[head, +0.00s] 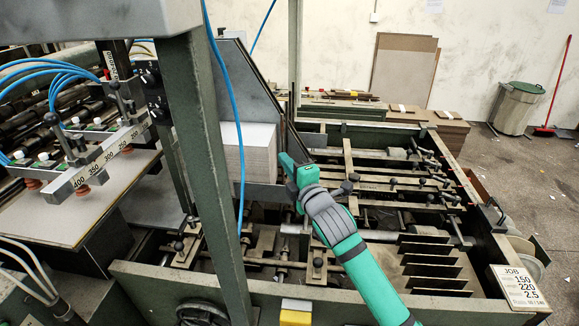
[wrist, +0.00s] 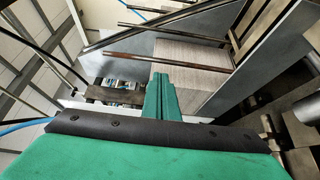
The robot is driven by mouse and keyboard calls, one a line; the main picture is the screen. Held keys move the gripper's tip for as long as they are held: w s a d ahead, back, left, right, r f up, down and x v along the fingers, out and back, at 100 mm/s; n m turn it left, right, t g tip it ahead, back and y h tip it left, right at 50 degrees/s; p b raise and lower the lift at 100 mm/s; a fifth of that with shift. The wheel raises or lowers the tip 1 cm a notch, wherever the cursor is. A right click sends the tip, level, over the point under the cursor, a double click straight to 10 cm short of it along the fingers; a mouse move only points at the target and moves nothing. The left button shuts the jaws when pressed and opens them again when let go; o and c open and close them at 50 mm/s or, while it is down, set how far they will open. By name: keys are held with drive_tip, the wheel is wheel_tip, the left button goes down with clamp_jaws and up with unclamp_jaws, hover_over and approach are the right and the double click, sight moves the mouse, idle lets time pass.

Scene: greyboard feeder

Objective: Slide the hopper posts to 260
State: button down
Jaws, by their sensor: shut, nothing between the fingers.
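My gripper (head: 288,161), at the end of my green arm, is shut and empty. It is just right of the hopper's stack of grey board (head: 252,152), by the slanted dark-edged hopper side plate (head: 262,88). In the wrist view the green fingers (wrist: 160,97) are together, with the board stack (wrist: 190,54) and thin steel rods (wrist: 140,56) beyond them. I cannot tell which uprights are the hopper posts, or whether the fingers touch anything. A number scale (head: 100,165) reading 400, 350, 300 and 250 runs along a bar at the left.
A green frame post (head: 210,170) and a blue hose (head: 232,100) stand left of my gripper. The machine bed (head: 400,190) holds rods, clamps and knobs at the right. A job card (head: 518,288) reads 150, 220, 2.5. Open floor (head: 535,180) lies far right.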

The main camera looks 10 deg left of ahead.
sight(282, 149)
drive_tip(key=x, duration=0.5)
drive_tip(key=shift+s, duration=0.1)
drive_tip(key=shift+d, duration=1)
